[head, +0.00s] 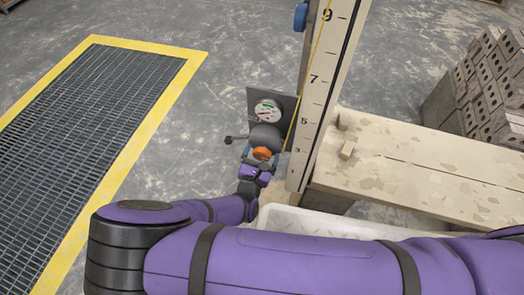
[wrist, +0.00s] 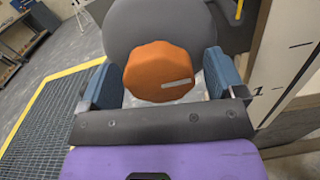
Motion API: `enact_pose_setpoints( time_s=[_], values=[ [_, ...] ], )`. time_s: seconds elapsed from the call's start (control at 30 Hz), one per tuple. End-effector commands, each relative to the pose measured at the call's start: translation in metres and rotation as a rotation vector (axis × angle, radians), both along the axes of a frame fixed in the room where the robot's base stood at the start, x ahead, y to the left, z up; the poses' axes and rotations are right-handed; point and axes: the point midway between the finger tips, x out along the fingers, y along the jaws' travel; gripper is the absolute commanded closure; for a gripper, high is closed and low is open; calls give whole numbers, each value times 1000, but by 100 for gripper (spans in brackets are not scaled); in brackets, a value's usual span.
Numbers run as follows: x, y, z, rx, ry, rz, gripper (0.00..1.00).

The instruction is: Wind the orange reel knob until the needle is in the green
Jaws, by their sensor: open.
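The orange knob (head: 262,153) sits on the front of a grey reel (head: 265,136) beside the tall numbered board. In the wrist view the orange knob (wrist: 158,72) is ribbed, with a pale bar mark at its lower right. My gripper (wrist: 161,78) is open, with one blue finger pad on each side of the knob. A gap shows at the right pad; the left pad is very close to the knob, and I cannot tell if it touches. The round white gauge (head: 267,111) above the reel shows some green, but its needle is too small to read.
The numbered board (head: 322,90) stands just right of the reel. A plank bench (head: 420,165) and stacked bricks (head: 490,85) lie further right. A white tub (head: 310,222) is below. A yellow-edged floor grate (head: 85,125) is at the left.

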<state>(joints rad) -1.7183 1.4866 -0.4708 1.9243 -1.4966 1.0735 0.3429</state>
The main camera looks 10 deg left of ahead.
Motion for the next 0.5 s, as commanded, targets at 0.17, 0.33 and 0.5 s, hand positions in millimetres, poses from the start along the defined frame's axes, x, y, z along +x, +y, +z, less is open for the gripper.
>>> enact_pose_setpoints(
  time_s=[0.17, 0.33, 0.5],
  values=[
    [0, 0, 0, 0, 0, 0, 28],
    [0, 0, 0, 0, 0, 0, 61],
    [0, 0, 0, 6, 0, 0, 61]
  ],
)
